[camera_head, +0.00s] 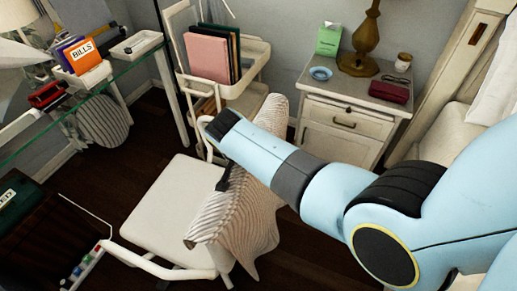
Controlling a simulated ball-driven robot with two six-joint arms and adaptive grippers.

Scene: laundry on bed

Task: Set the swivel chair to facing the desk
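The swivel chair (165,205) has a white seat in the lower middle of the head view. Its back is on the right side, largely covered by a striped cloth (240,220) that hangs down. The seat's open side points left. The glass-topped desk (135,52) runs along the upper left. My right arm reaches in from the right across the chair back and cloth. Only a small dark part of my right gripper (223,180) shows beneath the arm's end, beside the cloth. Its fingers are hidden, so contact is unclear. My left gripper is out of view.
A white nightstand (345,128) with a brass lamp (361,50) stands behind my arm. A white cart (255,55) holds upright books. A dark box (30,225) is at the lower left. Dark floor (110,185) shows between chair and desk.

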